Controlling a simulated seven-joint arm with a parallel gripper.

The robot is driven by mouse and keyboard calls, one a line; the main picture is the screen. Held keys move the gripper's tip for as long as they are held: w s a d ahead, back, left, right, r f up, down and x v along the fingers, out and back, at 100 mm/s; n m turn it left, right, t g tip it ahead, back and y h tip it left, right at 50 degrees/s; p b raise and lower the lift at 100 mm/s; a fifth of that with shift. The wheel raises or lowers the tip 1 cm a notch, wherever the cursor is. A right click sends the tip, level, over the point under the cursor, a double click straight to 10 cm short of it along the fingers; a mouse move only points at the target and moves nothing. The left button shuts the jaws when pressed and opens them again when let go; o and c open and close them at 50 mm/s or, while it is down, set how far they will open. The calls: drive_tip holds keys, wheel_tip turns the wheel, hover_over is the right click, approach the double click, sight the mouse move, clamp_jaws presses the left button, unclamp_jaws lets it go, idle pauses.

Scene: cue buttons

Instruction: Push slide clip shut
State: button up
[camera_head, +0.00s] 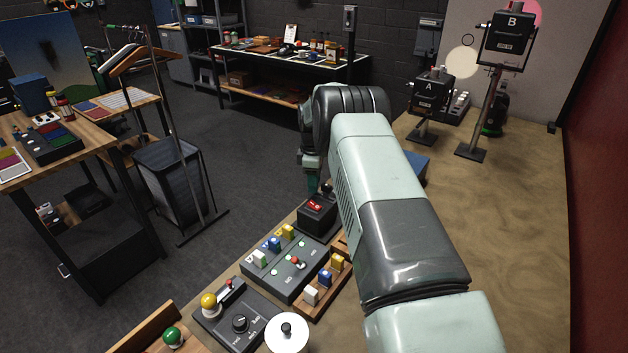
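I cannot pick out a slide clip with certainty. A small black box with a red display or window (317,206) stands at the far end of the row of panels. My arm bends over beyond it, and my gripper (323,188) points down just behind or above this box. The fingers are mostly hidden and too small to read. I cannot tell whether they touch the box. A grey control panel (287,279) lies nearer, with white, blue and yellow blocks along its left edge and small red, green and white buttons on top.
A wooden rack (318,304) with white, blue and yellow blocks stands beside the panel. Nearer are a dark panel with a dial (240,323), a yellow knob (209,302), a green knob (173,336) and a white disc (287,338). Lamps A (430,92) and B (507,45) stand behind right.

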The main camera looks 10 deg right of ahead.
wheel_tip(320, 180, up, 11)
drive_tip(key=shift+s, duration=0.2)
idle(0.4)
drive_tip(key=s+a+r+m+t, duration=0.1)
drive_tip(key=s+r+m, duration=0.2)
drive_tip(key=s+r, duration=0.75)
drive_tip(key=s+a+r+m+t, duration=0.1)
drive_tip(key=s+r+m, duration=0.2)
drive_tip(key=s+r, duration=0.75)
drive_tip(key=s+r+m+t, duration=0.1)
drive_tip(key=s+r+m, duration=0.1)
drive_tip(key=s+r, duration=0.3)
drive_tip(key=s+r+m+t, duration=0.1)
drive_tip(key=s+r+m, duration=0.1)
drive_tip(key=s, duration=0.5)
drive_tip(key=s+f+m+t, duration=0.1)
drive_tip(key=s+f+m, duration=0.3)
drive_tip(key=s, duration=0.9)
drive_tip(key=shift+s+d+f, duration=0.15)
drive_tip(key=shift+d+f, duration=0.05)
drive_tip(key=shift+d, duration=0.1)
